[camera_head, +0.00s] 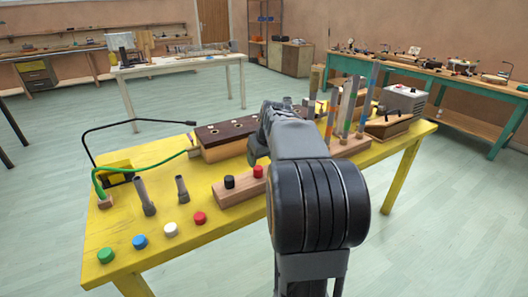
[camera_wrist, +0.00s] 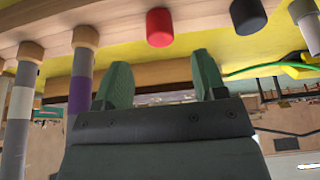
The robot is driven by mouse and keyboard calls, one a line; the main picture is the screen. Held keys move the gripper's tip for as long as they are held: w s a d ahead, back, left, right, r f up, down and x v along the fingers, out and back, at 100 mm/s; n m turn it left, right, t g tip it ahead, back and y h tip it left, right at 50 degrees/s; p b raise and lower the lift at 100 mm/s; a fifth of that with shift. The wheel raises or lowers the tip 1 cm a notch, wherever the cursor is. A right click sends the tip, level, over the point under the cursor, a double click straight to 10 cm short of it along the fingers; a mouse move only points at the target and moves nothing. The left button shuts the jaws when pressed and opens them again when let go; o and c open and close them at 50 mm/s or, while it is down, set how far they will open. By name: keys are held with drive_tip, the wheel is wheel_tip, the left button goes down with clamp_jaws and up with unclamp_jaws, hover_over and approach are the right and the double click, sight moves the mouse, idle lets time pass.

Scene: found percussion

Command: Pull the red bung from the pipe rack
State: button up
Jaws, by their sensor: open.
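The pipe rack (camera_head: 235,192) is a long wooden bar on the yellow table, partly hidden behind my arm. A red bung (camera_head: 258,171) stands in it beside a black one (camera_head: 229,182). In the wrist view the red bung (camera_wrist: 159,27) shows at the top, between two upright pipes on the left and the black bung (camera_wrist: 248,15) on the right. My gripper (camera_wrist: 160,72) is open and empty, its two green fingers apart from the red bung. In the head view my arm hides the fingertips.
Loose green, blue, white and red caps (camera_head: 199,217) lie along the table's (camera_head: 150,262) front edge. Two short grey pipes (camera_head: 144,197) stand behind them. A dark-topped wooden box (camera_head: 225,140) is behind the rack. Tall pipes (camera_head: 347,105) stand at its right end.

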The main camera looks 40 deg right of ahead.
sight(258, 167)
drive_tip(key=b+x, duration=0.1)
drive_tip(key=x, duration=0.5)
drive_tip(key=shift+w+f, duration=0.1)
drive_tip(key=shift+f, duration=0.25)
drive_tip(key=c, duration=1)
drive_tip(key=shift+r, duration=0.1)
drive_tip(key=shift+r, duration=0.3)
drive_tip(key=shift+r+p, duration=1.1)
drive_tip(key=shift+p, duration=0.05)
drive_tip(key=shift+r+p, duration=1.2)
drive_tip(key=shift+r, duration=0.3)
